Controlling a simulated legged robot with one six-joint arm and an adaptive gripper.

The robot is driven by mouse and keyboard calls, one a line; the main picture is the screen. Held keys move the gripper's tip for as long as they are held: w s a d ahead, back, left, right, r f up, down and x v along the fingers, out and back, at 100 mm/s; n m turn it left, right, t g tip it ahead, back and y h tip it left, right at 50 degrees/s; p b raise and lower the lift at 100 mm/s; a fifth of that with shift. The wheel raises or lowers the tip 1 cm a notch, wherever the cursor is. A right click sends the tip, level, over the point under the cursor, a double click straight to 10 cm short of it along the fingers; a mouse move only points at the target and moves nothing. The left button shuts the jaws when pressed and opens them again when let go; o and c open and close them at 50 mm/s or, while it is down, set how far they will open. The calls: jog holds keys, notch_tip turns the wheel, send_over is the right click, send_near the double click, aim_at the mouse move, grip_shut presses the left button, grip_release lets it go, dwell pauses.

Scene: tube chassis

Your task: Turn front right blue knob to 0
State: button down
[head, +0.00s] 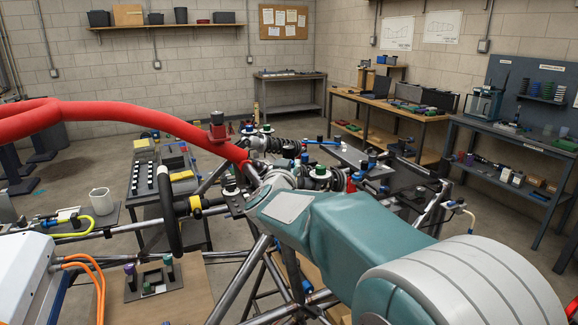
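Several small blue knobs or caps show on the tube chassis (250,284). Another blue piece (306,286) sits low on the tubes near the bottom middle. I cannot tell which one is the front right knob, and no dial marks can be read. My teal arm reaches from the bottom right to the middle of the chassis and covers part of it. My gripper cannot be made out among the parts at the arm's far end.
A red padded tube (110,117) crosses the left side above the chassis. A black steering wheel (168,212) and a dark bench (160,178) stand left of the arm. Workbenches (400,115) line the back and right walls.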

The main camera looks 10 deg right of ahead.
jog(key=shift+a+r+m+g+h, duration=0.15)
jog(key=shift+m+g+h, duration=0.55)
jog(key=shift+h, duration=0.4)
jog(key=shift+c, duration=2)
grip_release()
jog(key=shift+w, duration=0.1)
jog(key=v, duration=1.2)
jog(key=shift+f, duration=0.25)
jog(key=shift+a, duration=0.1)
